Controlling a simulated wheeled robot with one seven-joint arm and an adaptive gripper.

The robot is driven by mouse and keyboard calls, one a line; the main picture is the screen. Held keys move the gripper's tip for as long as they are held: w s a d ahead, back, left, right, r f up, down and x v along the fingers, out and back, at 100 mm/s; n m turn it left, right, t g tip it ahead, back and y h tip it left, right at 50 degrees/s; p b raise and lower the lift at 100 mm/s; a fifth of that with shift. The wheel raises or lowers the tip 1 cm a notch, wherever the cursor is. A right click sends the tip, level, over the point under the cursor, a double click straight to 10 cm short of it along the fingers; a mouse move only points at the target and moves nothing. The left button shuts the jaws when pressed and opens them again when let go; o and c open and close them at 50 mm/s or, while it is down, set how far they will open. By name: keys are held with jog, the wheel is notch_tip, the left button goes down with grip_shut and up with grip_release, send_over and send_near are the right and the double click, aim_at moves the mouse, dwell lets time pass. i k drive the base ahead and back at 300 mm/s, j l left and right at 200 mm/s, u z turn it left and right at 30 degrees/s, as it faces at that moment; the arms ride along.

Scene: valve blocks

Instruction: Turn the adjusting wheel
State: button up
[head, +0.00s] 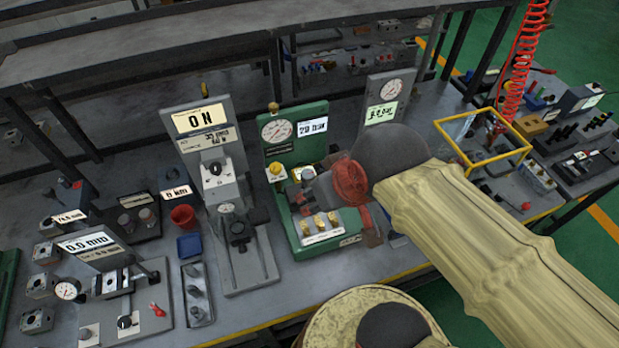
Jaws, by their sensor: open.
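My arm reaches in from the right in a beige sleeve, with a dark rounded joint and a red part at its end. My gripper (306,186) is small in the head view, in front of the green test stand (292,143), and is open. The stand has a round gauge (276,131), a white display (312,127), a yellow knob (275,172) and several brass fittings low at the front. I cannot make out the adjusting wheel for certain; the arm's end hides part of the stand's right side. Contact between gripper and stand cannot be told.
A grey press stand (226,190) reading "0 N" stands left of the green stand. A red cup (183,217) and blue box (190,246) are beside it. A grey gauge panel (388,97) stands behind my arm. A yellow frame (483,143) is to the right.

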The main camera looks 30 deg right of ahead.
aim_at(307, 175)
jog(key=k+l+z, duration=0.1)
jog(key=k+l, duration=0.2)
jog(key=k, duration=0.2)
jog(key=k+l+z, duration=0.15)
jog(key=k+l, duration=0.15)
jog(key=k, duration=0.15)
